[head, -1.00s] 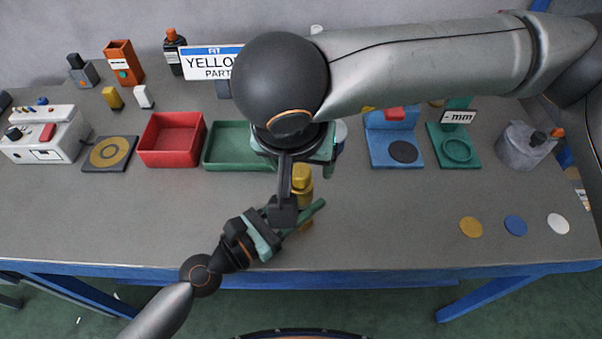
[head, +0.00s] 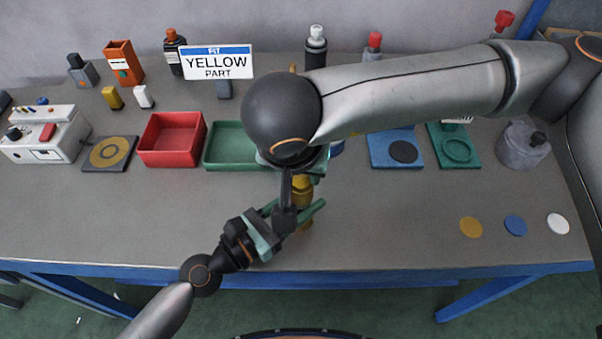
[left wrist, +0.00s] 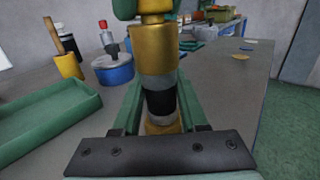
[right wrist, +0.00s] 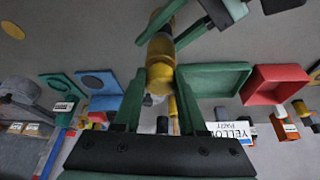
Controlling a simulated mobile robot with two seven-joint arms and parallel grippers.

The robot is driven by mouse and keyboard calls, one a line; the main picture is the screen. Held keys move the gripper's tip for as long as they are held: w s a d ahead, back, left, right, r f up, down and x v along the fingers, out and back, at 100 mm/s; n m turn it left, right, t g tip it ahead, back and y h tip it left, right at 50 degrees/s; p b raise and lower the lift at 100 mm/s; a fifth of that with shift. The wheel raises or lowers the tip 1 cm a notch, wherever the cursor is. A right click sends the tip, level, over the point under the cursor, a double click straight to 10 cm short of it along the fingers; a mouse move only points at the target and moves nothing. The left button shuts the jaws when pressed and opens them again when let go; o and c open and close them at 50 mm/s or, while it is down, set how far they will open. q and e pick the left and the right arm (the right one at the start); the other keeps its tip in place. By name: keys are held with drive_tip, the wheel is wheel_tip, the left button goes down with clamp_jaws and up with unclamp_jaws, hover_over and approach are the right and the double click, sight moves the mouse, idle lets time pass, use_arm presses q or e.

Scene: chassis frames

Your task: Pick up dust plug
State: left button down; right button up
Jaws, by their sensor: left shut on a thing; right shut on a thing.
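A yellow cylindrical part (head: 302,190) with grey and black bands stands upright near the table's front middle; it also shows in the left wrist view (left wrist: 154,48) and the right wrist view (right wrist: 160,52). I cannot tell which section of it is the dust plug. My left gripper (head: 300,216) comes from the front left and is shut on the lower, dark-banded section (left wrist: 160,102). My right gripper (head: 303,178) reaches from above and is shut on the yellow upper end (right wrist: 160,75). My right wrist hides part of it in the head view.
A red tray (head: 171,156) and a green tray (head: 228,162) stand behind on the left. A blue stand (head: 385,158) and a green stand (head: 470,162) are on the right. Yellow (head: 471,227), blue and white discs lie at front right. A sign (head: 217,62) reads "FIT YELLOW PART". The front left table is clear.

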clamp_jaws()
wheel_tip(320, 180, up, 10)
idle(0.6)
use_arm(q)
drive_tip(key=shift+c, duration=1.8)
unclamp_jaws()
